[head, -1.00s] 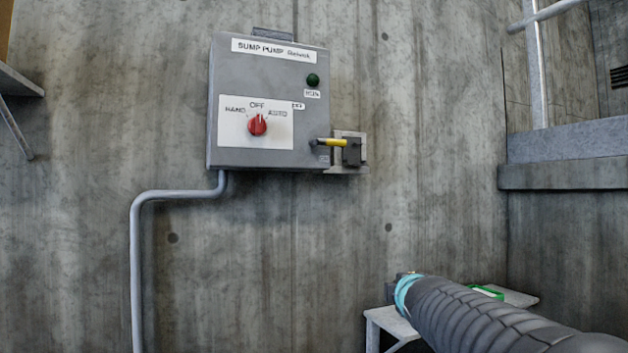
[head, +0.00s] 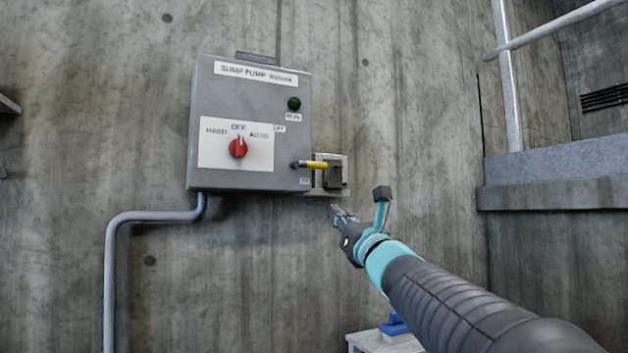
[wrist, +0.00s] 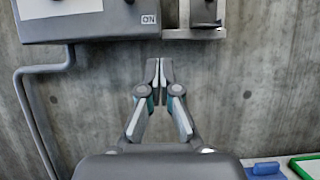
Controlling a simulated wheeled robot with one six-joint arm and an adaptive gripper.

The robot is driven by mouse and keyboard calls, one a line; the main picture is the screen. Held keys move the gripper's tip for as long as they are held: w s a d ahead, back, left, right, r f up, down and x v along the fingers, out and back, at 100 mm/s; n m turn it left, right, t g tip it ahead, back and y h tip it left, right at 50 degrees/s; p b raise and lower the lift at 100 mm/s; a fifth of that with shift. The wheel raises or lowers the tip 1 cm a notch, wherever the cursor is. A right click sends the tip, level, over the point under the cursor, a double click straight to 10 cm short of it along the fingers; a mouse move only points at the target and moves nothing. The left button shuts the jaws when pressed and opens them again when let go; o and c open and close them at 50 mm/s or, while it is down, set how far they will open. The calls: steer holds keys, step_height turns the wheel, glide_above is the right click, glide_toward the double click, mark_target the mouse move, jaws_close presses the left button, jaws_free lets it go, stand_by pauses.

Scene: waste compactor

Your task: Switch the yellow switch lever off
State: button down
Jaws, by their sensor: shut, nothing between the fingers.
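The yellow switch lever (head: 313,164) sticks out sideways to the left from a dark switch block (head: 336,175) on a grey bracket at the lower right of the control box. The lever lies about level, its dark tip in front of the box's lower right corner. My gripper (head: 335,209) is shut and empty, just below the switch block and apart from it. In the wrist view my gripper (wrist: 159,61) points up at bare wall below the gap between box and bracket. The lever itself cannot be made out in that view.
The grey control box (head: 205,110) carries a red selector knob (head: 238,147) and a green lamp (head: 294,103). A conduit (head: 110,270) runs down from it. A small table (head: 385,343) with a blue item (head: 393,326) stands below. A railing (head: 510,90) is at right.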

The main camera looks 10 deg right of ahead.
mark_target(309, 166)
stand_by(0.3)
steer(key=w+a+r+p, duration=0.2)
steer(key=w+r, duration=0.6)
steer(key=shift+a, duration=0.15)
stand_by(0.3)
steer(key=shift+r, duration=0.1)
steer(key=shift+r+n+y+p, duration=0.15)
steer(key=shift+n+y+p, duration=0.15)
steer(key=shift+n+y, duration=0.15)
